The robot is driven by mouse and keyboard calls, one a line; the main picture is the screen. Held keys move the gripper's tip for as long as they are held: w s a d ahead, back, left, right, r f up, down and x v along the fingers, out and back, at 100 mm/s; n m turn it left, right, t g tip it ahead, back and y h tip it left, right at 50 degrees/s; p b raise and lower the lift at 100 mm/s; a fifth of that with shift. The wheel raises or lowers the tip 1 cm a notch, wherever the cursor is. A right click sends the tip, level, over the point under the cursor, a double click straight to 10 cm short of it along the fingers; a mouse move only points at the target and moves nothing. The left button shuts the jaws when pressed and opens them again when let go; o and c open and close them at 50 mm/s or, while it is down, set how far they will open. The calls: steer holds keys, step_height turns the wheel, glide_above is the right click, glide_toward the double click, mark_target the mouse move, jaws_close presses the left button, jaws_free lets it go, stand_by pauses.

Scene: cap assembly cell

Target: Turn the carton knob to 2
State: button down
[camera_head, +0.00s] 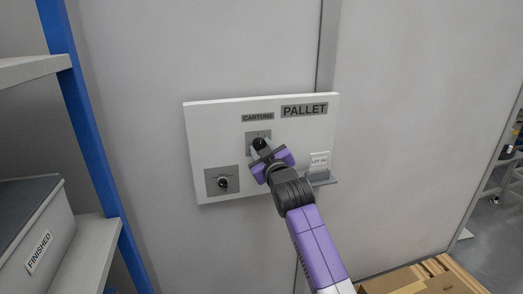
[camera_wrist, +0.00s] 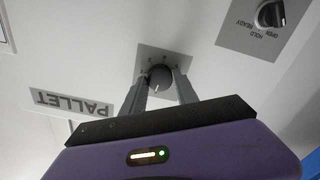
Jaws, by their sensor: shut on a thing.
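The carton knob (camera_head: 260,143) is a round black knob on a grey plate under the CARTONS label, on the white wall panel. It also shows in the wrist view (camera_wrist: 160,77), where the picture is upside down. A small white pointer mark shows on its lower side there; the digits around it are too small to read. My gripper (camera_head: 259,149) reaches the knob from the lower right. In the wrist view its two fingers (camera_wrist: 160,82) stand on either side of the knob, shut on it. The fingers hide part of the plate.
A second knob (camera_head: 223,184), marked HOLD, OPEN and READY in the wrist view, sits at the panel's lower left. A PALLET sign (camera_head: 304,110) and a small ledge with a lot card (camera_head: 319,161) are on the right. Shelving with a FINISHED bin (camera_head: 38,250) stands left.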

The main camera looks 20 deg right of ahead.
steer(key=m+b, duration=0.1)
steer(key=m, duration=0.3)
steer(key=shift+f, duration=0.1)
steer(key=m, duration=0.4)
steer(key=shift+b, duration=0.3)
steer(key=m, duration=0.4)
steer(key=shift+m+p, duration=0.4)
steer(key=shift+m, duration=1.7)
steer(key=c, duration=0.9)
jaws_free()
steer(key=shift+c, duration=0.2)
